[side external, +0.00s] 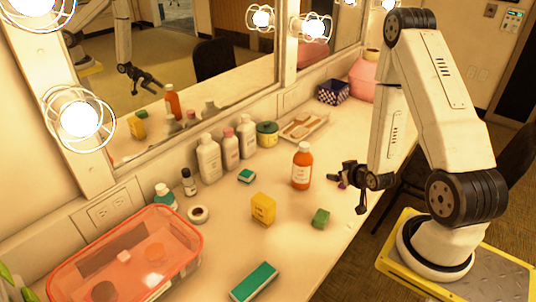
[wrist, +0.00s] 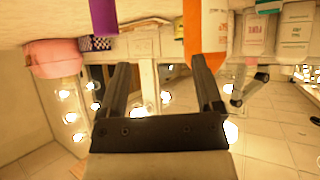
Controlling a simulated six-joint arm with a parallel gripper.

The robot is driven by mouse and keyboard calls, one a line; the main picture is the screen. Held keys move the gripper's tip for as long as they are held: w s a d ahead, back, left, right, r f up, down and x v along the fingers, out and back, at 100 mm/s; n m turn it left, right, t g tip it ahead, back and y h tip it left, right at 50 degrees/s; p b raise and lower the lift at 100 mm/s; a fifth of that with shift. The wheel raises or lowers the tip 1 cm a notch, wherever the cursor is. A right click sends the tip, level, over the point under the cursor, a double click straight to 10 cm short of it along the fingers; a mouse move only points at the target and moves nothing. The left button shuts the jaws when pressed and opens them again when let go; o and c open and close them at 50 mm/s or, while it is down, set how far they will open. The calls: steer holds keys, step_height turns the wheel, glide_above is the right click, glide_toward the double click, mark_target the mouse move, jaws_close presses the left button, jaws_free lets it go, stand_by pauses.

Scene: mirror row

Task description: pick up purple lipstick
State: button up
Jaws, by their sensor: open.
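The purple lipstick (wrist: 103,17) shows at the top of the wrist view, as a plain purple upright shape cut off by the frame edge. In the side view only a small purple bit of it (side external: 342,184) shows beside my gripper (side external: 338,174), which hides the rest. My gripper also shows in the wrist view (wrist: 160,68), open with nothing between its fingers. There the lipstick lies just beyond and slightly outside the left finger's tip, and an orange bottle (wrist: 205,30) lines up with the right finger.
The orange bottle (side external: 301,170) stands close to my gripper on the counter. White bottles (side external: 209,160), a tray (side external: 303,126) and a pink vase (side external: 364,78) line the mirror side.

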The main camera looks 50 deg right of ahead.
steer(key=shift+s+d+f+m+t+h, duration=0.15)
steer(key=shift+s+d+f+m+h, duration=0.2)
steer(key=shift+s+d+f+h, duration=0.25)
steer(key=shift+s+d+f+m+t+h, duration=0.2)
steer(key=shift+s+d+f+m+h, duration=0.15)
steer(key=shift+s+d, duration=0.35)
steer(key=shift+s+d+f+m+t+h, duration=0.15)
steer(key=shift+s+d+f+m+h, duration=0.3)
steer(key=shift+d, duration=0.4)
steer(key=shift+w, duration=0.1)
steer(key=shift+x, duration=2.55)
steer(key=shift+w+a+r, duration=0.1)
steer(key=shift+r, duration=0.05)
jaws_close()
